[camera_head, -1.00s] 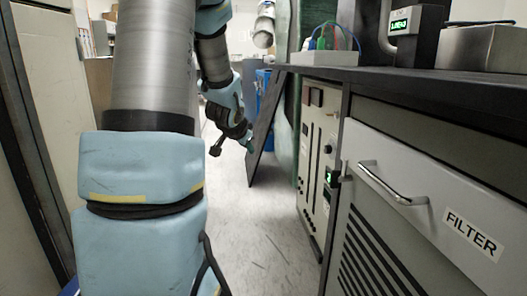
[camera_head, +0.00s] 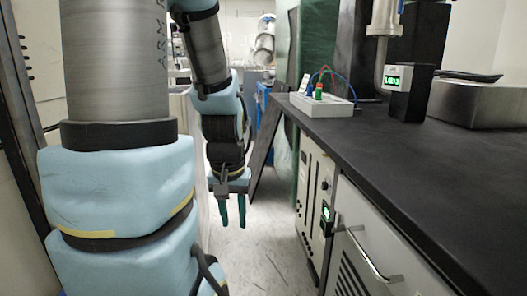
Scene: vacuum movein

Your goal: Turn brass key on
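No brass key can be made out in this view. A beige control panel (camera_head: 311,190) is on the front of the cabinet under the black counter, seen at a steep angle. It carries small dark knobs and slots. A small green-lit display (camera_head: 326,213) sits at its right edge. My gripper (camera_head: 232,212) hangs in the aisle left of the panel, pointing down. Its two teal-tipped fingers are apart with nothing between them. It is clear of the panel.
A dark door-like board (camera_head: 268,160) stands tilted behind the panel. The black counter (camera_head: 400,165) juts out above it, with a white wired box (camera_head: 321,106) on top. A drawer handle (camera_head: 370,258) sticks out nearer me. The aisle floor (camera_head: 255,245) is clear.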

